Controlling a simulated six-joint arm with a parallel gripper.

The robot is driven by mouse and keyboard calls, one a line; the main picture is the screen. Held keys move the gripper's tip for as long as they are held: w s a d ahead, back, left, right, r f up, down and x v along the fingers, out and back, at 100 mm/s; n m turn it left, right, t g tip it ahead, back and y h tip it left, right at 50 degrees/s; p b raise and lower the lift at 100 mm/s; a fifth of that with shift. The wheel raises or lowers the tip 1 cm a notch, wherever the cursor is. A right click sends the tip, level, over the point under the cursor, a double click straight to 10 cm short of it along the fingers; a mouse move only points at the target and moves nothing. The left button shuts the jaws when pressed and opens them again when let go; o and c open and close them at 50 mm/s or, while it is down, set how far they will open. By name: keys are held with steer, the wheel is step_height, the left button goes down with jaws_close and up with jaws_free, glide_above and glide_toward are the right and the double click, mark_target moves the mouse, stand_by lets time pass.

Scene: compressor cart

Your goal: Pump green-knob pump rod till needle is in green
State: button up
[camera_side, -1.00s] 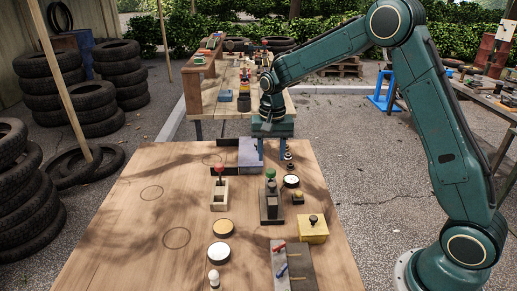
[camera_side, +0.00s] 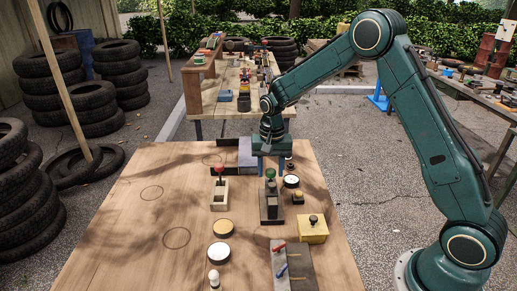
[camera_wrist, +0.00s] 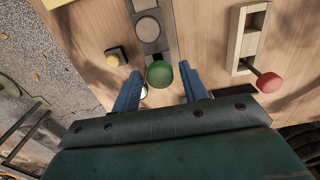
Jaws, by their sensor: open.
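The green knob (camera_side: 270,173) tops the pump rod on a dark grey pump body (camera_side: 270,208) at the middle right of the wooden table. My gripper (camera_side: 271,167) points down over it, its blue fingers open. In the wrist view, the green knob (camera_wrist: 159,74) sits between the two spread fingertips of my gripper (camera_wrist: 160,70), with a gap on each side. A round white-faced gauge (camera_side: 291,181) stands just right of the pump. Its needle is too small to read. In the wrist view the gauge is mostly hidden.
A red-knobbed rod (camera_side: 219,169) in a pale wooden frame (camera_side: 219,194) stands left of the pump. The table's left side is clear.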

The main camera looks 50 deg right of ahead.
steer(key=c, duration=0.8)
steer(key=shift+r, duration=2.05)
steer(key=shift+c, duration=0.2)
steer(key=shift+f, duration=0.15)
steer(key=shift+f, duration=1.9)
steer(key=shift+r, duration=0.15)
steer(key=shift+r, duration=1.9)
steer(key=shift+f, duration=0.2)
